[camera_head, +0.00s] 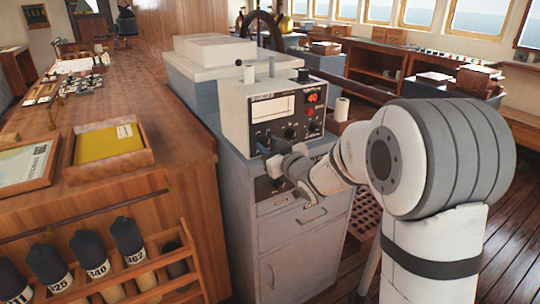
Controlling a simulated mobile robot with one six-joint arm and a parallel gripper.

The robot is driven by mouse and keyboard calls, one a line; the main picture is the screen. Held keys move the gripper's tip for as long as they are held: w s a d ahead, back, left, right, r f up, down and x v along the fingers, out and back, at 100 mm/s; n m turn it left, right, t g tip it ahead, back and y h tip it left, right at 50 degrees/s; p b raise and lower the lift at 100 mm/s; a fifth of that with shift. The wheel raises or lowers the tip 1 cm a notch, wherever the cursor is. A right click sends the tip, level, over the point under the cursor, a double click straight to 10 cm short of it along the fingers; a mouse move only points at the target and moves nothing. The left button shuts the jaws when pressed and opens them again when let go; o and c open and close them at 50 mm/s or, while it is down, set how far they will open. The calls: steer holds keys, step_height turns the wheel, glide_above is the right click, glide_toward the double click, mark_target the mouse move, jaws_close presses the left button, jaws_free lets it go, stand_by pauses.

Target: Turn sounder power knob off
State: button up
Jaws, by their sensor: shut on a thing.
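The sounder (271,115) is a white box with a dark front panel, standing on a grey cabinet in the middle of the view. Its panel has a pale display window, a red lit "40" readout and several dark knobs. My gripper (271,157) is at the lower left of this panel, coming in from the right. It is shut on the power knob, which is mostly hidden behind the fingers. The knob's pointer and any marks around it cannot be made out.
The grey cabinet (285,250) has a drawer and doors below the sounder. A wooden chart counter (100,185) with trays and rolled charts is close on the left. My arm fills the right front. A ship's wheel (262,28) stands behind.

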steer(key=n+b, duration=0.1)
steer(key=b, duration=0.1)
steer(key=n+b, duration=0.2)
steer(key=b, duration=0.1)
steer(key=n+b, duration=0.2)
steer(key=shift+f+b, duration=0.25)
steer(key=shift+b, duration=0.05)
steer(key=n+b, duration=0.4)
steer(key=shift+r, duration=0.2)
steer(key=shift+n, duration=0.3)
steer(key=shift+r, duration=0.1)
steer(key=shift+c, duration=0.9)
steer(key=o, duration=1)
steer(key=shift+d, duration=0.1)
